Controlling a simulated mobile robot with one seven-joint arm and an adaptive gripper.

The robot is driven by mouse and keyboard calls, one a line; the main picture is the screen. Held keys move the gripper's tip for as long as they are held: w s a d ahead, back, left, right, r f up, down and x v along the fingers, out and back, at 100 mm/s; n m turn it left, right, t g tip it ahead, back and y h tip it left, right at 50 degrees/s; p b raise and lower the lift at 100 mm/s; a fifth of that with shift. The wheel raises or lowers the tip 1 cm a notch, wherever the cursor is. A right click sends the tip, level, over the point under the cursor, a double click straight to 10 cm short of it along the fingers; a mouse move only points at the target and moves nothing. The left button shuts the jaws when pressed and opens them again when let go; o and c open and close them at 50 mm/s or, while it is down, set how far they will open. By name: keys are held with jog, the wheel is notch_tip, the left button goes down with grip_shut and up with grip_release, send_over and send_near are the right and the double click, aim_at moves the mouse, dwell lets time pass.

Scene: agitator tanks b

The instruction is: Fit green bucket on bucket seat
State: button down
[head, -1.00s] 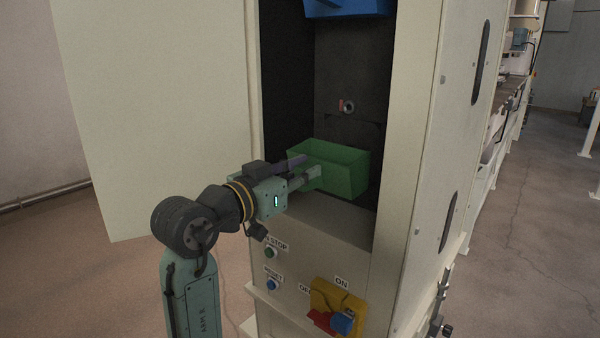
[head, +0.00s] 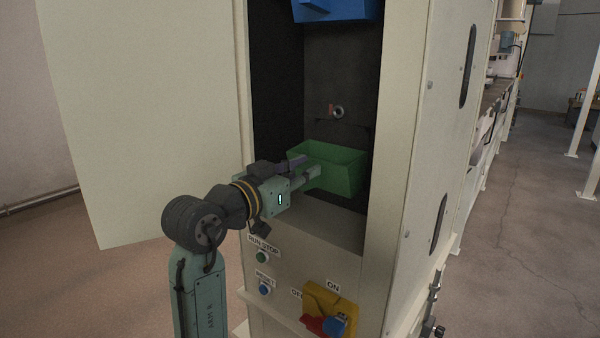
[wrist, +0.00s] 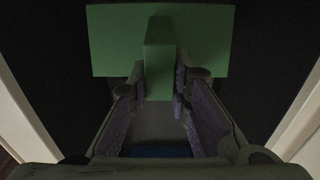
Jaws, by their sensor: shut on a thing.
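The green bucket (head: 342,172) is inside the open cabinet, upright, in the head view. My gripper (head: 308,169) reaches in from the left and is shut on the bucket's near side. In the wrist view the bucket (wrist: 108,40) spans the top, and my gripper's fingers (wrist: 160,88) close on a green block-like part of it in the middle. On the dark back wall above the bucket is a small round metal fitting (head: 338,112) with a red mark beside it. I cannot clearly make out the bucket seat; the bucket may hide part of it.
A blue bin (head: 335,9) sits above in the cabinet. The open door (head: 140,120) stands to the left and the right side panel (head: 440,130) bounds the opening. Below are a green button (head: 262,257), a blue button (head: 265,289) and a yellow switch (head: 330,300) with a red part.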

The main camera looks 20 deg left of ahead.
jog(key=shift+w+d, duration=0.2)
jog(key=shift+w, duration=0.25)
jog(key=c, duration=1.4)
grip_release()
